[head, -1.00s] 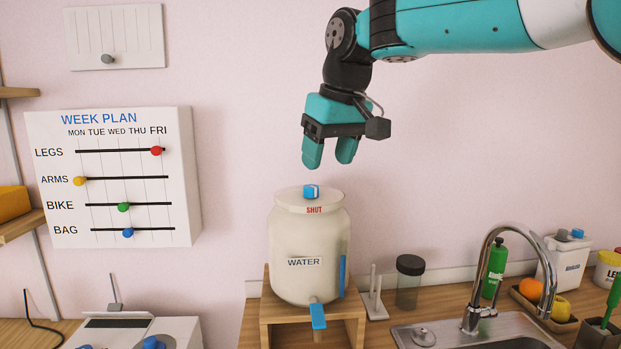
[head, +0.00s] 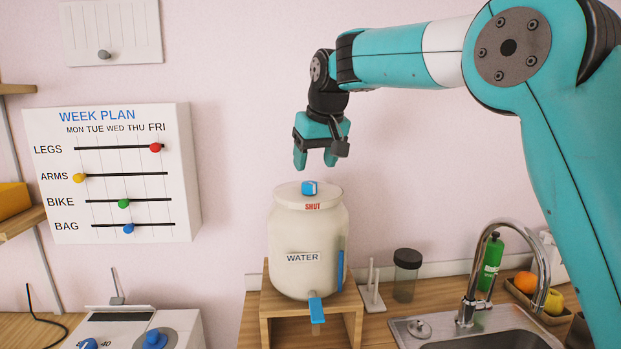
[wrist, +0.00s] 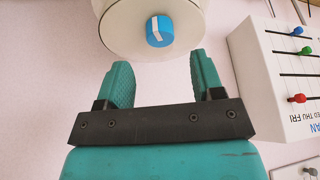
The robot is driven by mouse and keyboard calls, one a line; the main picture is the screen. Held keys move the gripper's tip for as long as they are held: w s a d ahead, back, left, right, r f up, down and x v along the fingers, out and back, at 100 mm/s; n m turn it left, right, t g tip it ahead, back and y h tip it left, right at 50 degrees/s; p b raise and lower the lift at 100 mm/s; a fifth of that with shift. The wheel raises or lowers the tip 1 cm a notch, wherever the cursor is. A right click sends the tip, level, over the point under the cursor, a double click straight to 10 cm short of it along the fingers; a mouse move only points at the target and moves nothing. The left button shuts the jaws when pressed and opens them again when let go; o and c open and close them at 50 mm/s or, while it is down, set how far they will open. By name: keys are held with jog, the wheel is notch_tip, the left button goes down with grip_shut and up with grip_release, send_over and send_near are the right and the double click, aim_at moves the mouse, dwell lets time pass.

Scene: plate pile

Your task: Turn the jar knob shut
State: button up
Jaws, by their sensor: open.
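A cream jar (head: 307,235) labelled WATER stands on a wooden stand (head: 355,318). On its lid is a blue knob (head: 309,188) with the red word SHUT printed on the lid's front. In the wrist view the knob (wrist: 159,31) is round and blue with a white pointer mark, beyond the fingertips. A blue tap lever (head: 316,308) hangs at the jar's lower front. My gripper (head: 315,160) is open and empty, pointing down above the lid, apart from the knob. In the wrist view its two teal fingers (wrist: 160,75) are spread.
A chrome faucet (head: 487,262) and sink stand to the right, with a dark-lidded container (head: 406,272) and a white rack (head: 373,290) beside the jar. A WEEK PLAN board (head: 113,170) hangs at left. The air around the lid is clear.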

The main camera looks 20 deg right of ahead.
aim_at(310, 183)
jog(key=p+x, duration=0.1)
jog(key=x, duration=0.4)
jog(key=shift+w+f, duration=0.15)
jog(key=shift+f, duration=0.25)
jog(key=c, duration=0.9)
jog(key=shift+a+r+m+h+p, duration=0.15)
jog(key=shift+m+h+p, duration=0.4)
jog(key=shift+m, duration=0.85)
jog(key=shift+m+h+p, duration=0.45)
jog(key=shift+m+p, duration=0.3)
jog(key=shift+m, duration=0.75)
